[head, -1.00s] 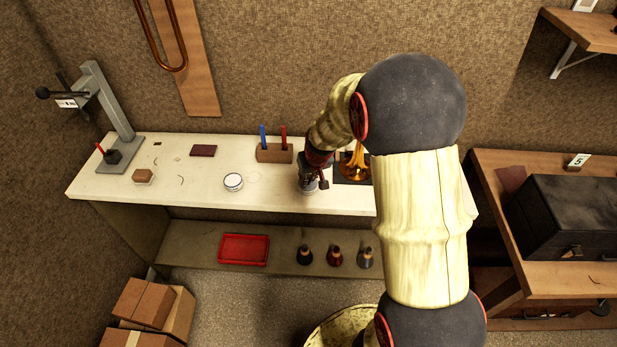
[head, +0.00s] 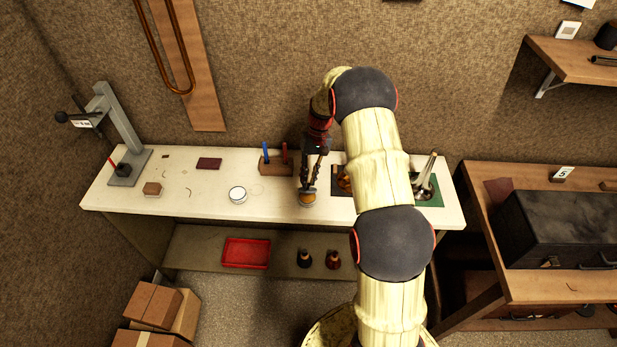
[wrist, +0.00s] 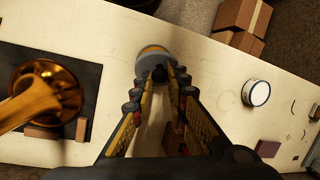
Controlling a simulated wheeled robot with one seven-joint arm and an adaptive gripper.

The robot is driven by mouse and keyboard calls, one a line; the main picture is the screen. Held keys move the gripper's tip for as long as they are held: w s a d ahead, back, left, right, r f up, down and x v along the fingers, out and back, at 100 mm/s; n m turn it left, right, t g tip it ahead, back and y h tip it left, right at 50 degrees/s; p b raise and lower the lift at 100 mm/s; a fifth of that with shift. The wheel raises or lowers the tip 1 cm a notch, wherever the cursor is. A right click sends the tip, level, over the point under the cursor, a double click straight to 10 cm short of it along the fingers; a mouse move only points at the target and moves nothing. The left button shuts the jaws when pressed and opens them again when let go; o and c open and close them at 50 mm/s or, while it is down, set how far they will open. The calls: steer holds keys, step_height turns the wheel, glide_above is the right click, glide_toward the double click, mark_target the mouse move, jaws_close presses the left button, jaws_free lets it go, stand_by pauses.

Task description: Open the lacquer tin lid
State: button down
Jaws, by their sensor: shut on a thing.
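The lacquer tin (head: 306,201) stands near the front edge of the bench, below my gripper. Amber shows at its top in the head view, and as a crescent (wrist: 153,48) past the lid in the wrist view. The round grey lid (wrist: 143,67) is at my fingertips. My gripper (head: 308,184) points down and is shut on the lid, apparently by a small dark knob at its middle; the fingertips (wrist: 158,74) close together there. The lid appears raised or shifted from the tin; the gap between them is hard to judge.
A white round tin (head: 237,194) stands left on the pale bench (head: 205,207). A block with blue and red tools (head: 276,166) is behind my gripper. A brass horn part (wrist: 45,92) lies on a dark mat beside it. The bench front between the tins is clear.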

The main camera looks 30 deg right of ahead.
steer(key=shift+w+d+g+y+p, duration=0.35)
steer(key=shift+w+g+y, duration=0.1)
steer(key=shift+g, duration=0.15)
steer(key=shift+w+d+g+y+p, duration=0.25)
steer(key=shift+w+g+y+p, duration=0.15)
steer(key=shift+g, duration=0.2)
steer(key=shift+w, duration=0.15)
steer(key=c, duration=1.7)
jaws_free()
steer(key=shift+c, duration=0.2)
step_height(320, 180, up, 10)
